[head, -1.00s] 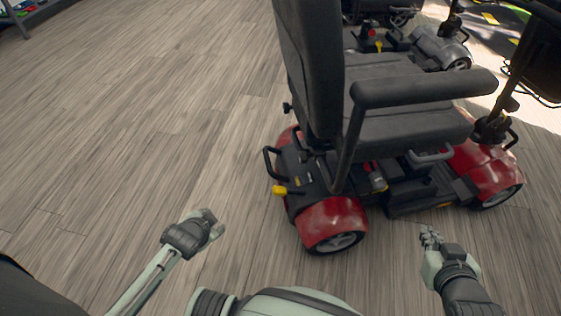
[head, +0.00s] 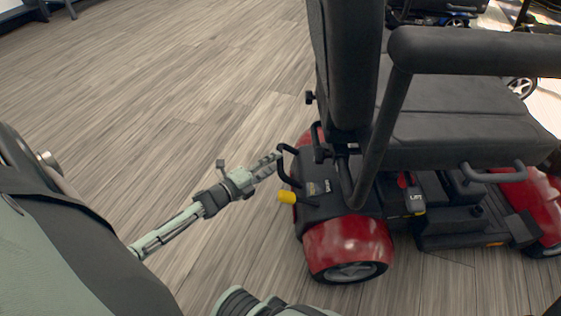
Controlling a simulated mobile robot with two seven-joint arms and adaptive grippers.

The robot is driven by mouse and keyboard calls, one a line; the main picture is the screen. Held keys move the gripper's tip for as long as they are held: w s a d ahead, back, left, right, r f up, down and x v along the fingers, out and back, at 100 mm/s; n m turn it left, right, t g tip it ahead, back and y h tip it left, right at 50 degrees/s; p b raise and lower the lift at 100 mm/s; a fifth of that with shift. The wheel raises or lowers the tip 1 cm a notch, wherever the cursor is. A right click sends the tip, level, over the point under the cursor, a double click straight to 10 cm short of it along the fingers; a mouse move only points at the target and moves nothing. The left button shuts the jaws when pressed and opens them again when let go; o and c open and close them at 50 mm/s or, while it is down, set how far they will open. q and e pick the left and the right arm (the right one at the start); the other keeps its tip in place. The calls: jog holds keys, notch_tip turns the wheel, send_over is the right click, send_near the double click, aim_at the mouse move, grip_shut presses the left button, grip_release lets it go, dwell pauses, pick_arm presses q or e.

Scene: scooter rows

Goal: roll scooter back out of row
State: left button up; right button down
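A red and black mobility scooter (head: 345,240) stands upright on the floor, its rear end toward me, with a black seat and armrests. The finger gap does not show clearly. My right gripper is out of view.
A blue scooter (head: 455,22) stands beyond the red one, and part of another shows at the top right. The wood-look floor (head: 180,95) to the left and behind the red scooter is clear. Furniture legs show at the far top left.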

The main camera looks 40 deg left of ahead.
pick_arm(q)
jog(key=shift+b+x, duration=0.35)
jog(key=shift+x, duration=1.45)
grip_shut()
